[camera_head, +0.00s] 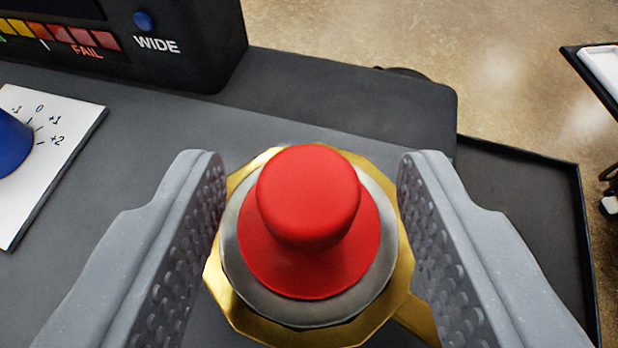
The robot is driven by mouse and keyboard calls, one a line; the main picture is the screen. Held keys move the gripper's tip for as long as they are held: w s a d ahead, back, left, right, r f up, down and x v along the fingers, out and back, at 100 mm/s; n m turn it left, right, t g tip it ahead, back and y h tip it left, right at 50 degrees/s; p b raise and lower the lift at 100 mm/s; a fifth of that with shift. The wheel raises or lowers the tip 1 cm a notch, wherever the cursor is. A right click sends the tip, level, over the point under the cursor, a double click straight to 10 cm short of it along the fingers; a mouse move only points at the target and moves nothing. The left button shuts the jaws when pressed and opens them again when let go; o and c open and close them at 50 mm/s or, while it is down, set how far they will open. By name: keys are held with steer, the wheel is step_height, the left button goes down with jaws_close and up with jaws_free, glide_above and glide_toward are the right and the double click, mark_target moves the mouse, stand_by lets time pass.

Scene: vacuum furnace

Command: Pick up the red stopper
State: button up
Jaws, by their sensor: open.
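The red stopper (308,195) stands upright in the middle of the view, with a rounded knob on a wider flared base. It sits on a grey round seat (240,268) within a gold, many-sided fitting (232,318). My gripper (310,180) is open, with one grey, textured finger on each side of the stopper. Gaps show between both fingers and the red knob. The fingers overlap the outer edges of the gold fitting in the view; I cannot tell whether they touch it.
A dark instrument box (200,60) marked FAIL and WIDE stands at the upper left. A blue knob (10,145) on a white scale plate (60,130) is at the left. A black-rimmed tray (530,210) lies at the right, with floor (400,35) beyond.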

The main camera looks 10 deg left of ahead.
mark_target(308, 167)
steer(key=shift+p+x, duration=0.3)
steer(key=shift+x, duration=1.45)
steer(key=shift+c, duration=0.4)
jaws_close()
steer(key=shift+r, duration=0.15)
